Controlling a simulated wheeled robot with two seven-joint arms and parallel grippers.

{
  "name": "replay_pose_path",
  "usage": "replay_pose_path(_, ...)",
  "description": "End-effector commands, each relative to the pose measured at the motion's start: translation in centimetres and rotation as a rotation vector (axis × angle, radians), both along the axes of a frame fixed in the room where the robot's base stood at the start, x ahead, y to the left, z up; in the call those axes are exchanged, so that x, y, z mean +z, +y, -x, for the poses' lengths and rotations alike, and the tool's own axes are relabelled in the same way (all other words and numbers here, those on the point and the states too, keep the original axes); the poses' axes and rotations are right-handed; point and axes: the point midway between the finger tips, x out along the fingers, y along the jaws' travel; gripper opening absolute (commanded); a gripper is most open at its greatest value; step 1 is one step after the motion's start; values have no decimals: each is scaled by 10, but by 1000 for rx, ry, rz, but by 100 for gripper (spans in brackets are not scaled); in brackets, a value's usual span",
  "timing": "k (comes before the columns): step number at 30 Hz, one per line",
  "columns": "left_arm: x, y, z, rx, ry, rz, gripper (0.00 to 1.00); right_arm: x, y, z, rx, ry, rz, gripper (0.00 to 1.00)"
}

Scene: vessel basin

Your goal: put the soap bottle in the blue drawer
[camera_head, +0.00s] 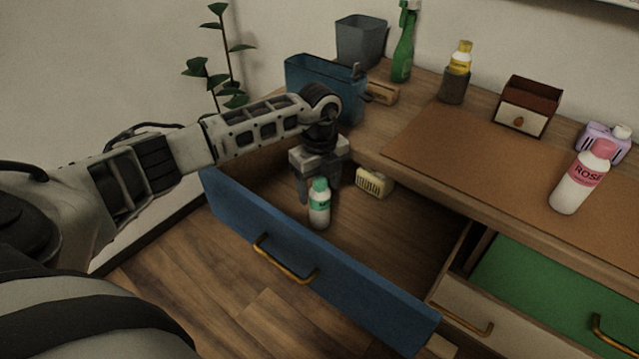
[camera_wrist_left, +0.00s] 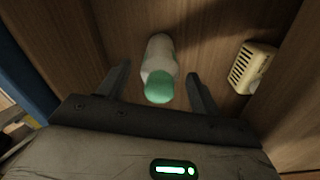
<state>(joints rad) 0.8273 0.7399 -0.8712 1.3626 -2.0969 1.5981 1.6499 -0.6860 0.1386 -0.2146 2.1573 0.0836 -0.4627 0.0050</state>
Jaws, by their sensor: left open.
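The blue drawer (camera_head: 290,262) is pulled open, with a gold handle on its front. A white bottle with a green cap (camera_head: 319,205) stands inside it, close behind the front panel; I take it as the soap bottle. It also shows in the left wrist view (camera_wrist_left: 159,68), between the fingers. My left gripper (camera_head: 318,190) reaches down into the drawer just behind the bottle. In the left wrist view my left gripper (camera_wrist_left: 160,85) is open, with its fingers apart on either side of the bottle and gaps visible. My right gripper is not in view.
A cream slotted block (camera_head: 373,184) lies in the drawer right of the bottle. A pink-labelled ROSE bottle (camera_head: 581,180), a small drawer box (camera_head: 527,106), a green spray bottle (camera_head: 404,45) and a blue bin (camera_head: 326,88) stand on the desk.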

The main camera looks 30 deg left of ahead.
Motion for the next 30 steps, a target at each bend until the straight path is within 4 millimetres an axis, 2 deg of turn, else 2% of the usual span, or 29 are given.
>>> replay_pose_path(5,12,0,-1,-1,-2,1,64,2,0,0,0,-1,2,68)
replay_pose_path(15,83,1,-2,0,-5,0,64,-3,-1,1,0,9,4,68)
replay_pose_path(21,113,1,-2,0,-2,0,64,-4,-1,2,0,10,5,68)
replay_pose_path(30,124,1,-2,0,0,1,64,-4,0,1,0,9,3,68)
